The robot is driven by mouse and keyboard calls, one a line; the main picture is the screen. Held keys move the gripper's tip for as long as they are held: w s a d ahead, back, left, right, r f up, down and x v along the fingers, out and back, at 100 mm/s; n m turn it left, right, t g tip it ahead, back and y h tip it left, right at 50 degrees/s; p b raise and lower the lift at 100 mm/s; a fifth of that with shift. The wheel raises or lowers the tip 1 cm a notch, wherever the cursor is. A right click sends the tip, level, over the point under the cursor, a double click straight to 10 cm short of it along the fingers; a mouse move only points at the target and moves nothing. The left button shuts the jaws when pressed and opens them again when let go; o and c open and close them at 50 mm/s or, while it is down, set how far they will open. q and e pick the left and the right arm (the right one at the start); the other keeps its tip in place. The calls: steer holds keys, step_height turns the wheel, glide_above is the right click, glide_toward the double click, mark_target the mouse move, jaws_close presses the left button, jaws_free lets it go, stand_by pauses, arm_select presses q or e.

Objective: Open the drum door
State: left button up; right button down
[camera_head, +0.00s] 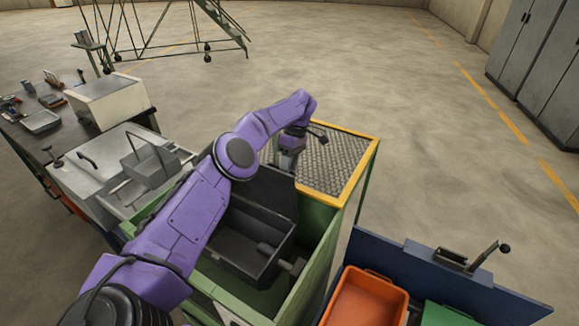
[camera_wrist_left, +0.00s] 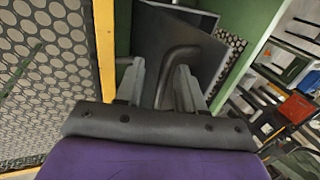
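The drum (camera_head: 235,246) is a dark grey box inside a green-framed machine in the head view. Its dark door panel (camera_head: 264,190) stands raised at the back, and the box interior shows. My left gripper (camera_head: 287,160) is beside the top of this panel, pointing down. In the left wrist view, a curved dark handle (camera_wrist_left: 185,54) on a dark panel (camera_wrist_left: 152,32) runs down between the two fingers of the left gripper (camera_wrist_left: 158,85). The fingers are apart, with a gap beside the bar. The handle is hidden in the head view. My right gripper is not in view.
A yellow-edged mesh platform (camera_head: 335,163) adjoins the machine at the right. An orange bin (camera_head: 366,299) and a blue panel with a lever (camera_head: 487,254) are at the lower right. A bench with tools (camera_head: 41,121) stands left.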

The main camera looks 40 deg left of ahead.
arm_select(q)
step_height(320, 180, up, 4)
steer(key=shift+s+d+f+b, duration=0.1)
steer(key=shift+s+f+b, duration=0.1)
steer(key=shift+b, duration=0.8)
steer(key=shift+s+d+r+b, duration=0.1)
steer(key=shift+s+r+b, duration=0.05)
steer(key=shift+r+b, duration=0.2)
steer(key=s+d+r+b, duration=0.6)
steer(key=s+d+r, duration=0.1)
steer(key=s, duration=0.4)
steer(key=shift+r, duration=0.9)
steer(key=shift+w, duration=0.1)
